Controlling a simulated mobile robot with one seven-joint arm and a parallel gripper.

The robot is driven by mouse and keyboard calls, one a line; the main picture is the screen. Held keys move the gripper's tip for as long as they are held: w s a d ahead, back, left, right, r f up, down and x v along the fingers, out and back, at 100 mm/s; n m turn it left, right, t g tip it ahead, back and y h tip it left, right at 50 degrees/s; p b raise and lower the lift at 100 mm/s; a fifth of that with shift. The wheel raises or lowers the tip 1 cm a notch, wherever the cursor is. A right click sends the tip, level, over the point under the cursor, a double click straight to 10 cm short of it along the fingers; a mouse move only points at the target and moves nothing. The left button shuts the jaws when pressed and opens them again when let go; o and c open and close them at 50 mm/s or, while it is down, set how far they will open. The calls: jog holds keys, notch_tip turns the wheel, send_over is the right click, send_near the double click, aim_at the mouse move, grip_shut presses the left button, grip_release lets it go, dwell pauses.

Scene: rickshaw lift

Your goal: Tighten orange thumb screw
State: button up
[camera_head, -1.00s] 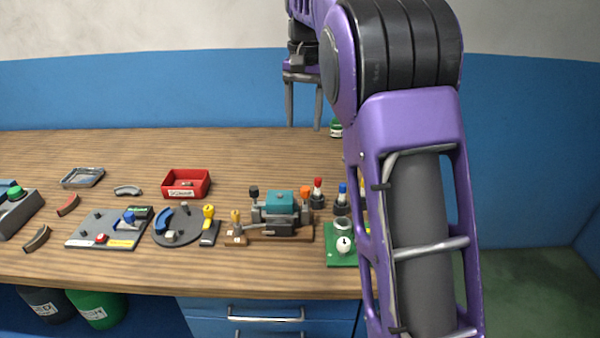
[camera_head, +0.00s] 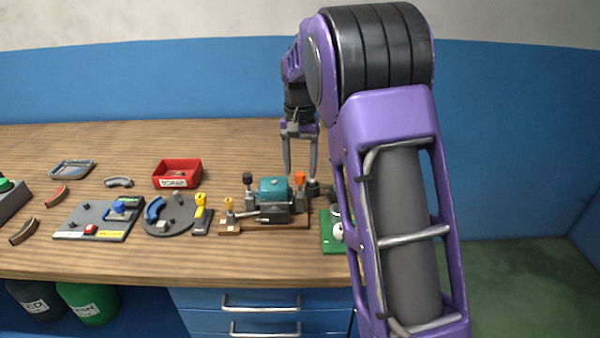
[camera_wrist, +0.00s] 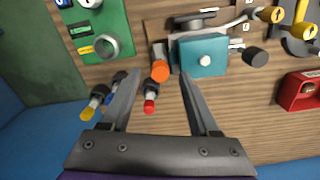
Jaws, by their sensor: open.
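The orange thumb screw (camera_head: 299,177) stands at the right end of the clamp fixture, beside its teal block (camera_head: 273,188). In the wrist view the orange screw (camera_wrist: 160,71) shows from above, left of the teal block (camera_wrist: 203,55). My gripper (camera_head: 300,172) is open and empty, with its fingers pointing down above and behind the fixture in the head view. In the wrist view the fingertips (camera_wrist: 160,75) lie either side of the orange screw in the picture, apparently still above it. A red-topped part (camera_wrist: 150,97) also appears between the fingers.
A black knob (camera_head: 248,179) stands at the fixture's left end. A green board (camera_head: 328,236) lies to its right, partly hidden by my arm. Blue- and yellow-topped parts (camera_wrist: 90,106) stand near the left finger. A red bin (camera_head: 177,173) is behind left; the back of the table is clear.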

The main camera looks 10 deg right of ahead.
jog(key=shift+f, duration=0.6)
grip_shut()
